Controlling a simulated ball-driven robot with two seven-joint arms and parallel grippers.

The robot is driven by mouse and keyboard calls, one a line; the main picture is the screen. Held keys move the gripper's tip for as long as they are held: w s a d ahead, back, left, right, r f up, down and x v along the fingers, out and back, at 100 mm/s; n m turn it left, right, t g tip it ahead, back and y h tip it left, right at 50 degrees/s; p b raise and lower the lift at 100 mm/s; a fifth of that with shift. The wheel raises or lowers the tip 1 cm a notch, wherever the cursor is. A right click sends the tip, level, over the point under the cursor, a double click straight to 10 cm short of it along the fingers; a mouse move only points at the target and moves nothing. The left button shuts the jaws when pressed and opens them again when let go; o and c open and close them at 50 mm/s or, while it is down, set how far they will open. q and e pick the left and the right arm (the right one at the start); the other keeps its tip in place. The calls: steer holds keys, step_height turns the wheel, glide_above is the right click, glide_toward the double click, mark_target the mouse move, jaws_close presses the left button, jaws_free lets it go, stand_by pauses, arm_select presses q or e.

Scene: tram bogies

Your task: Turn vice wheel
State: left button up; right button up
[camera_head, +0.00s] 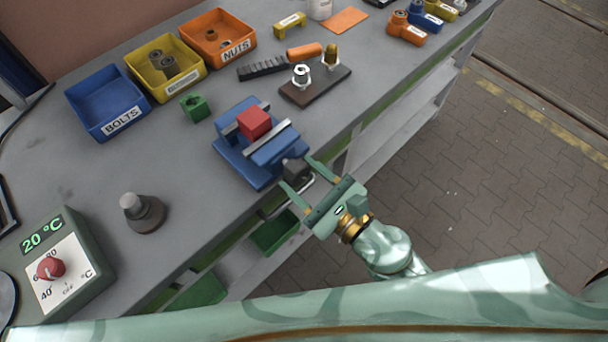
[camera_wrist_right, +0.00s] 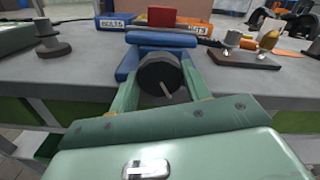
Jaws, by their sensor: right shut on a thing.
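The blue vice (camera_head: 256,143) stands at the front edge of the grey workbench, with a red block (camera_head: 254,123) between its grey jaws. Its dark wheel (camera_head: 295,171) is at the front end and shows large in the right wrist view (camera_wrist_right: 160,75), with a thin handle on its face. My right gripper (camera_head: 302,174) reaches in from the bench's front side. Its green fingers lie on either side of the wheel and are shut on it. The fingers (camera_wrist_right: 161,80) also flank the wheel in the right wrist view. My left gripper is not in view.
Blue (camera_head: 107,103), yellow (camera_head: 164,67) and orange (camera_head: 217,38) bins stand at the back. A green nut-like block (camera_head: 194,107) lies behind the vice. A dark board with fittings (camera_head: 315,84) is to its right. A temperature box (camera_head: 57,262) is at the left.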

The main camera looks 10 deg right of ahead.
steer(key=shift+f, duration=0.1)
steer(key=o, duration=1)
arm_select(q)
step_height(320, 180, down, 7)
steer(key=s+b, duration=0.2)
steer(key=b, duration=0.5)
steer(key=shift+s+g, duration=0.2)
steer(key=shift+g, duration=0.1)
arm_select(e)
steer(key=shift+v, duration=8.2)
